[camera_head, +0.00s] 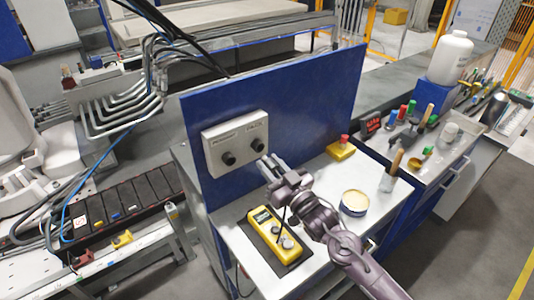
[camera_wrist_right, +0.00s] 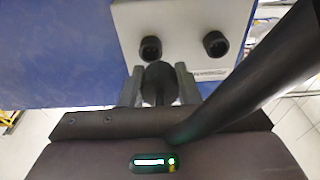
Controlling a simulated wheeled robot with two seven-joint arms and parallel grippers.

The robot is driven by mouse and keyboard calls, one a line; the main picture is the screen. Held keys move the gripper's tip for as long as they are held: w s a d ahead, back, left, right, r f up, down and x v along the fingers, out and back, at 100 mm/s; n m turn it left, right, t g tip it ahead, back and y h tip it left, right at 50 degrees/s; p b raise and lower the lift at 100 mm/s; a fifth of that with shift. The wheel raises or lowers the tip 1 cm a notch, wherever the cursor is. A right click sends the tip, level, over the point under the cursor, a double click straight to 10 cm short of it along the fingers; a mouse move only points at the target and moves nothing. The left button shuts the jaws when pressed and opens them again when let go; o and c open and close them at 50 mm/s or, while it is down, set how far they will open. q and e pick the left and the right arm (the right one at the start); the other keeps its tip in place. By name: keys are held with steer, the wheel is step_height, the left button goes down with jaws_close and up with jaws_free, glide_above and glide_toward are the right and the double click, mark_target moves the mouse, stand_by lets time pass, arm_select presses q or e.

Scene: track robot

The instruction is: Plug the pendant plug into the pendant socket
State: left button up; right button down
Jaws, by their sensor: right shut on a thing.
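My right gripper (camera_head: 264,164) is shut on the black pendant plug (camera_wrist_right: 158,82), held between its two fingers in the right wrist view. The plug is apart from the white socket panel (camera_head: 212,167), which is mounted on a blue upright board. The panel has two round black sockets, a left one (camera_head: 229,158) and a right one (camera_head: 257,145), each with a small label above, hard to read. In the wrist view the plug sits below the socket at picture left (camera_wrist_right: 151,48); the other socket (camera_wrist_right: 215,43) is to its right. My left gripper is out of view.
A yellow pendant (camera_head: 264,235) lies on a dark mat on the bench below my arm. A thick black cable (camera_wrist_right: 245,85) crosses the wrist view.

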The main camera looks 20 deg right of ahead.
arm_select(q)
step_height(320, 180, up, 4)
steer(key=p, duration=0.3)
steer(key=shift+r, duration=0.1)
arm_select(e)
steer(key=s+a+g, duration=0.1)
steer(key=s+a, duration=0.5)
steer(key=shift+r+g+h, duration=0.3)
steer(key=shift+r, duration=0.1)
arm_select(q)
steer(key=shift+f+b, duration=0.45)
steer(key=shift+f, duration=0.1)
arm_select(e)
steer(key=shift+x, duration=2.9)
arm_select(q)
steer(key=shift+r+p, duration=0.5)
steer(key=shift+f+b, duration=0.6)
arm_select(e)
steer(key=shift+x, duration=1.35)
